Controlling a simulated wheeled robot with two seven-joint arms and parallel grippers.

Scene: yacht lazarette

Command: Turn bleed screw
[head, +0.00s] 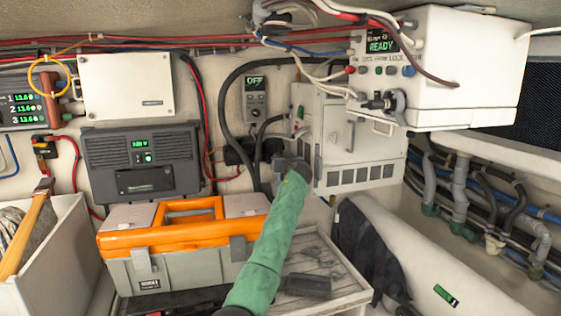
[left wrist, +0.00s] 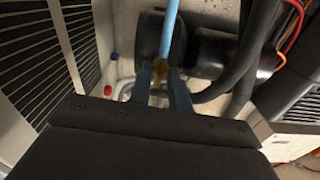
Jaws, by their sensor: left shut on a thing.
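My left arm, in a green sleeve, reaches up to the back wall in the head view, where its gripper (head: 291,166) is beside the lower left edge of the white vented cabinet (head: 350,140). In the left wrist view the gripper (left wrist: 162,82) has its two blue-grey fingers closed around a small brass-coloured piece, which looks like the bleed screw (left wrist: 160,69). A light-blue rod or tube (left wrist: 170,30) runs up from it, in front of a dark cylindrical body (left wrist: 197,50). In the head view the screw is hidden behind the gripper. My right gripper is not in view.
Thick black hoses (left wrist: 258,45) run close to the right of the fingers. An orange and grey toolbox (head: 185,245) stands below left of the gripper. A white box with a READY display (head: 440,65) overhangs at upper right. A dark block (head: 308,286) lies on the slatted surface.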

